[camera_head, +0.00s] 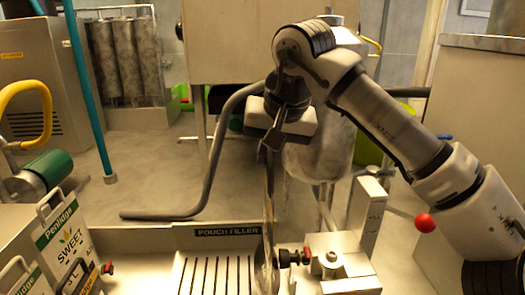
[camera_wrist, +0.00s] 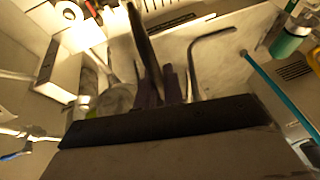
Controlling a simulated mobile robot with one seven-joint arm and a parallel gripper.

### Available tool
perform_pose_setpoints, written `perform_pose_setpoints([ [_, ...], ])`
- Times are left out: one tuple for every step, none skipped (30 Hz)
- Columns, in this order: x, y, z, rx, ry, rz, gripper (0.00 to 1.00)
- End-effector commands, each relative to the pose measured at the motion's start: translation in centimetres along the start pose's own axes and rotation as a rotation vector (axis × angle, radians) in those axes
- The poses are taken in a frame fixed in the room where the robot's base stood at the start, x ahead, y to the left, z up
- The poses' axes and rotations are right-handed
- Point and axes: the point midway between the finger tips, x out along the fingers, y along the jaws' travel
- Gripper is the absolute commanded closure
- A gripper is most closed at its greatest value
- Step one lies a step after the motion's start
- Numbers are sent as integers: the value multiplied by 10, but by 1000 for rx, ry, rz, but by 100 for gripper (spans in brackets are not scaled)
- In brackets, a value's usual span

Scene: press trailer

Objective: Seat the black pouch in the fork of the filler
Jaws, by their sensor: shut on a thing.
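My gripper (camera_head: 268,155) is shut on the top of the black pouch (camera_head: 269,205), which hangs down and shows nearly edge-on as a thin dark strip. In the wrist view the pouch (camera_wrist: 139,35) is a narrow dark band running up from between my gripper's fingers (camera_wrist: 160,88). The filler (camera_head: 185,243) is a pale machine with a "POUCH FILLER" label on its back wall. The pouch hangs in front of that wall, just left of a black knob and metal fitting (camera_head: 330,262). I cannot make out the fork or whether the pouch touches it.
White "Penlidge Sweet" packs (camera_head: 62,240) with handles stand at the lower left. A slotted plate (camera_head: 215,275) lies left of the pouch. A pale upright block (camera_head: 367,215) and a red ball knob (camera_head: 425,223) are at the right. A bent grey pipe (camera_head: 212,160) is behind.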

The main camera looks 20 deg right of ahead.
Motion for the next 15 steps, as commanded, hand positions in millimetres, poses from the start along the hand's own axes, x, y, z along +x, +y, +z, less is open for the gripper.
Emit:
perform_pose_setpoints([
  [5,1,2,-1,0,0,100],
  [7,1,3,-1,0,0,100],
  [9,1,4,-1,0,0,100],
  [11,2,4,-1,0,0,100],
  [12,2,5,-1,0,0,100],
  [15,3,6,0,0,-1,100],
  [16,3,7,0,0,-1,100],
  [18,3,7,0,0,-1,100],
  [20,4,8,0,0,-1,100],
  [22,4,9,0,0,-1,100],
  [23,5,10,0,0,-1,100],
  [26,5,10,0,0,-1,100],
  [27,5,11,0,0,-1,100],
  [29,6,12,0,0,-1,100],
  [31,6,13,0,0,-1,100],
])
